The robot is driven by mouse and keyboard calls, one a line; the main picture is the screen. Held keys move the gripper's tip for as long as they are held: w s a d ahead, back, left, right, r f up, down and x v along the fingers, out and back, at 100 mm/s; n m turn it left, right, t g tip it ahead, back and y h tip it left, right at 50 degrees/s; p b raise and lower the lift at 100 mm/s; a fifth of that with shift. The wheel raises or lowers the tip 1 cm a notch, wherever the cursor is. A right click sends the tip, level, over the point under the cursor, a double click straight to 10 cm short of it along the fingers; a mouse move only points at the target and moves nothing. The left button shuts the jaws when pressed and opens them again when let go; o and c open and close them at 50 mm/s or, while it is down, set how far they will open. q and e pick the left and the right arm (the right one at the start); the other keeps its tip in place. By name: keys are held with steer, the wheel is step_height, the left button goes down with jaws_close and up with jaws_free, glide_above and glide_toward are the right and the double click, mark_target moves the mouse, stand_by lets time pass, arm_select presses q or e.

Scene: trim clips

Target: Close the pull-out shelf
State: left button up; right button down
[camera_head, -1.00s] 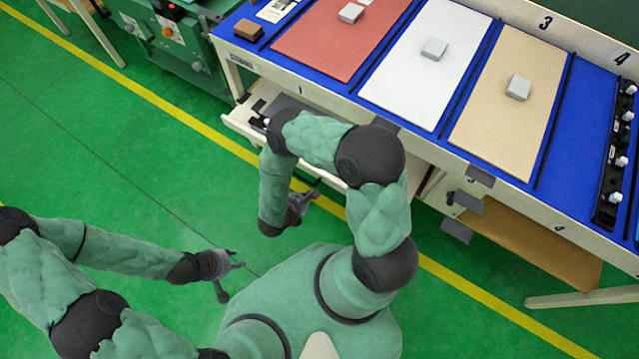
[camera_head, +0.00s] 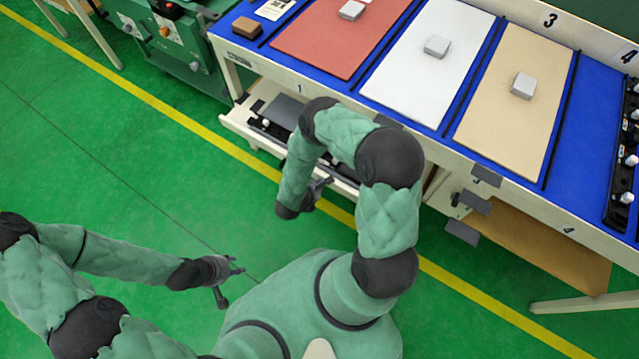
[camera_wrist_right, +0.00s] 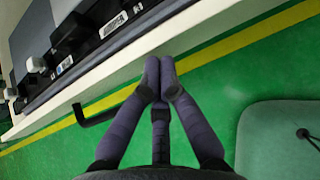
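The pull-out shelf (camera_head: 232,126) is a pale tray sticking out from under the left end of the workbench, with dark items on it. Its pale front edge (camera_wrist_right: 110,72) crosses the right wrist view, with a black bent handle (camera_wrist_right: 92,118) below it. My right gripper (camera_head: 322,186) is in front of the shelf, partly hidden by my arm. In the wrist view its fingers (camera_wrist_right: 159,72) are together, empty, close to the front edge; I cannot tell if they touch it. My left gripper (camera_head: 233,284) is open and empty over the floor.
The blue-topped workbench (camera_head: 432,137) holds coloured panels with grey blocks. Grey plates (camera_head: 474,202) stick out at its front, right of my right arm. A green machine (camera_head: 190,50) stands left of the bench. The floor at left is clear.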

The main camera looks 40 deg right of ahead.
steer(key=w+d, duration=0.2)
steer(key=d, duration=0.2)
steer(key=w+d, duration=0.1)
steer(key=d, duration=0.4)
steer(key=w+d, duration=0.2)
steer(key=d, duration=0.2)
steer(key=shift+w+d, duration=0.2)
steer(key=shift+w, duration=0.1)
